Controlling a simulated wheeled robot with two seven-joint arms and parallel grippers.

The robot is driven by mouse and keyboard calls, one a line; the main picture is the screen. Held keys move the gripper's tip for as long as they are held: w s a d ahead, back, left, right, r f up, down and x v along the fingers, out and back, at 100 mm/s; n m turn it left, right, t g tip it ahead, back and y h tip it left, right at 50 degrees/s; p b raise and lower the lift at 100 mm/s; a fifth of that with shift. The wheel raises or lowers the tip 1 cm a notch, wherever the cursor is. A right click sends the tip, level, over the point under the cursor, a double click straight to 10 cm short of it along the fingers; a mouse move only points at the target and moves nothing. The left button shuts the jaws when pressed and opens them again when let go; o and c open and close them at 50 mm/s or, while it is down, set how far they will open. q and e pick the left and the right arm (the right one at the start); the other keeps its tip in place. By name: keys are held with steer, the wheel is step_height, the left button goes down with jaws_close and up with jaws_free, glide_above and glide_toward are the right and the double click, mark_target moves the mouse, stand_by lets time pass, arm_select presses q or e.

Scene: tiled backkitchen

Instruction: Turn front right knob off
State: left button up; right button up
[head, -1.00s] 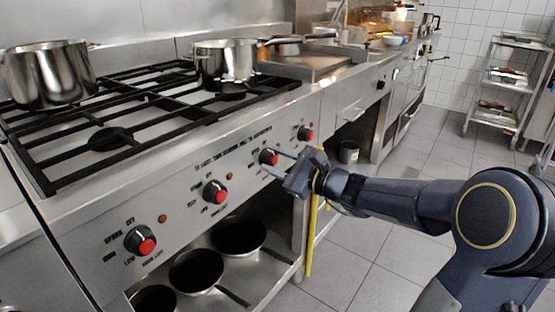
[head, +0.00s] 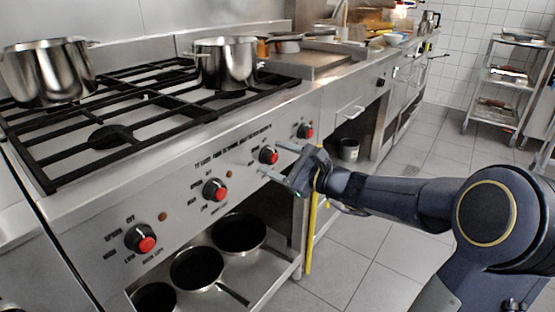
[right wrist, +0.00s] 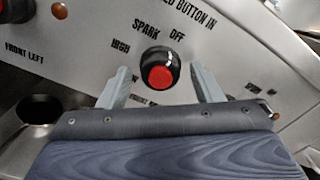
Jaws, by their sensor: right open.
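The front right knob (head: 268,155) is a black knob with a red face on the stove's sloped steel front panel. It also shows in the right wrist view (right wrist: 160,72), with "FRONT" lettering partly hidden below it. Its white mark points up and slightly right, towards the printed OFF. My right gripper (head: 271,157) is open in front of this knob. In the right wrist view its two fingers stand at the lower left and right of the knob, apart from it. My left gripper is not in view.
Other red-faced knobs sit on the same panel: two to the left (head: 214,190) (head: 140,239) and one to the right (head: 305,131). Steel pots (head: 48,72) (head: 226,62) stand on the black grates. Pans (head: 197,270) lie on the shelf below.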

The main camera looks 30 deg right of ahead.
steer(key=p+v, duration=0.1)
steer(key=v, duration=0.6)
steer(key=shift+s, duration=0.25)
steer(key=s+a+f+n+g+y, duration=0.35)
steer(key=s+a+n+g, duration=0.45)
steer(key=s+a+n, duration=0.55)
steer(key=s+a+f+n+g+h, duration=0.1)
steer(key=s+f+n+g+h, duration=0.2)
steer(key=s+f+n+h, duration=0.45)
step_height(320, 180, up, 31)
steer(key=n+y+p, duration=0.1)
steer(key=n+p, duration=0.1)
steer(key=p, duration=3)
steer(key=shift+s, duration=0.25)
